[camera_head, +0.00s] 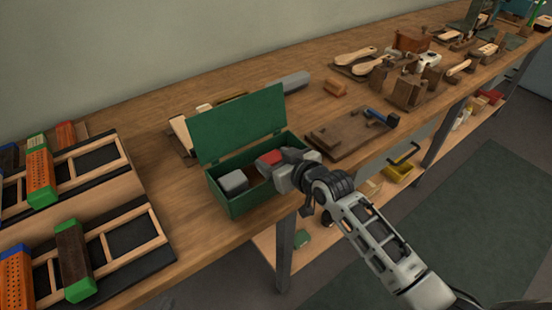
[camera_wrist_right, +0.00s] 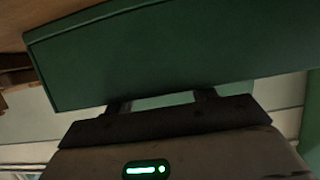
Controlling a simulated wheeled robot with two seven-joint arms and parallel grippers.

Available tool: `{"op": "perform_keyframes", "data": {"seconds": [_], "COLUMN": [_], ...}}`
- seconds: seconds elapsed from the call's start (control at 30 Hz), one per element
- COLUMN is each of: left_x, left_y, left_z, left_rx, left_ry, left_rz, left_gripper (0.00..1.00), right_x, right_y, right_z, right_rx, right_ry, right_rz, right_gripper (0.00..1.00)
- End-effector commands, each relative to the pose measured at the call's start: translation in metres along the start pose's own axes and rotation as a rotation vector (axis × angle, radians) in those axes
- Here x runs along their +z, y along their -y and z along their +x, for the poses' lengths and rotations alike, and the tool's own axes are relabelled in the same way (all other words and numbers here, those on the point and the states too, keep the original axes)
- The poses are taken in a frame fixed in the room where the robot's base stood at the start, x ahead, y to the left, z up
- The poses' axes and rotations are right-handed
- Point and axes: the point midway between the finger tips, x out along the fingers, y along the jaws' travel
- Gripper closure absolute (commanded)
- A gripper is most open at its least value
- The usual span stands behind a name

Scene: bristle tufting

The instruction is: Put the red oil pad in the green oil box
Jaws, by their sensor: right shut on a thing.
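The green oil box (camera_head: 248,199) stands on the workbench with its lid (camera_head: 240,125) raised. A grey block (camera_head: 233,182) is inside its left part. The red oil pad (camera_head: 269,158) shows at the tip of my right gripper (camera_head: 279,166), over the right part of the box. My right gripper is shut on the pad. The pad's lower part is hidden, so I cannot tell whether it touches the box floor. In the right wrist view the green lid (camera_wrist_right: 180,60) fills the space beyond the fingers (camera_wrist_right: 162,101). My left gripper is not in view.
Wooden frames with orange and green brush blocks (camera_head: 40,172) lie at the left. A wooden board with a blue-handled tool (camera_head: 382,118) lies right of the box. A grey bar (camera_head: 290,83) lies behind it. More wooden tools crowd the bench's far end.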

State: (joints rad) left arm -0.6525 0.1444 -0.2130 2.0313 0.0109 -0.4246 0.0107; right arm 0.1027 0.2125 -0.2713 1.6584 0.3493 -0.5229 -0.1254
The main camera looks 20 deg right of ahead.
Motion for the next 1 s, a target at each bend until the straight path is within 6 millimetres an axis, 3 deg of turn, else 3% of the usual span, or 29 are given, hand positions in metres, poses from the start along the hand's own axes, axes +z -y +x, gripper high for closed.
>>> {"op": "perform_keyframes", "data": {"seconds": [0.03, 0.07, 0.13, 0.53, 1.0], "left_x": [0.002, 0.003, 0.004, 0.009, 0.005], "left_y": [0.0, 0.0, -0.001, -0.002, 0.0], "left_z": [0.001, 0.001, 0.0, -0.003, -0.003], "left_rx": [0.0, 0.001, 0.001, 0.002, -0.001], "left_ry": [0.003, 0.004, 0.008, 0.022, 0.017], "left_rz": [0.0, 0.0, -0.001, -0.002, 0.001], "left_gripper": [1.0, 1.0, 1.0, 1.0, 1.0], "right_x": [0.002, 0.003, 0.002, 0.0, 0.001], "right_y": [0.0, 0.0, 0.0, -0.001, 0.0], "right_z": [0.001, 0.001, 0.001, -0.006, -0.098], "right_rx": [0.0, 0.0, 0.0, 0.001, 0.0], "right_ry": [0.001, 0.001, 0.001, 0.003, 0.004], "right_rz": [0.0, 0.0, 0.0, 0.0, -0.002], "right_gripper": [0.67, 0.41, 0.22, 0.22, 0.22]}}
